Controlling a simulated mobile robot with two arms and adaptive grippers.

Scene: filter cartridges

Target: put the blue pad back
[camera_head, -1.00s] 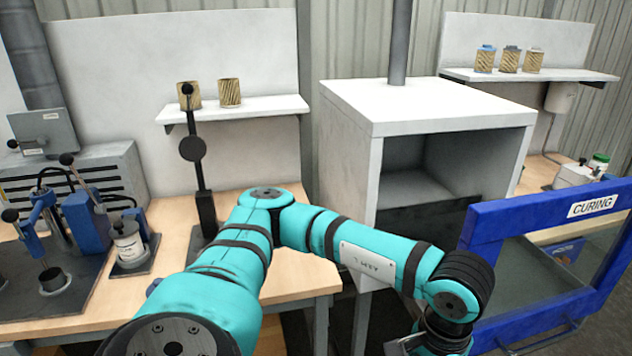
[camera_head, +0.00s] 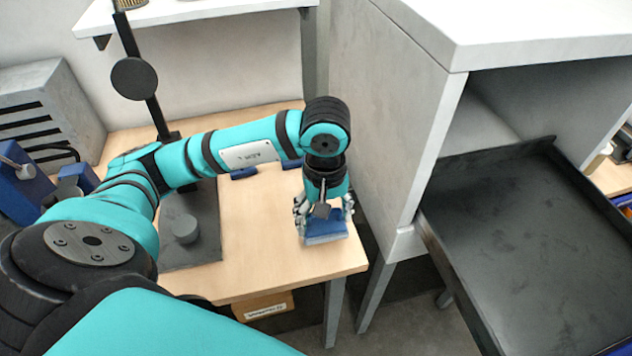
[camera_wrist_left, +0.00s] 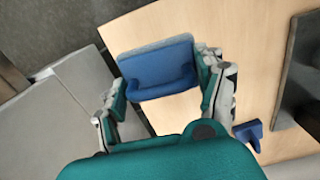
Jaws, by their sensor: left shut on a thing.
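The blue pad (camera_head: 325,228) is a small blue block with a paler grey-blue face. It is at the right front corner of the wooden table (camera_head: 265,225), on or just above the top; I cannot tell whether it touches. My left gripper (camera_head: 324,216) points down and is shut on the pad, fingers on both sides of it. In the left wrist view the pad (camera_wrist_left: 157,72) sits between the fingers with wood behind it. My right gripper is not in view.
A dark base plate (camera_head: 205,240) with a stand is left of the gripper. Small blue pieces (camera_head: 243,172) lie behind it, partly hidden by my arm. Right of the table stand a white cabinet (camera_head: 400,110) and a dark tray (camera_head: 530,230) reaching out of it.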

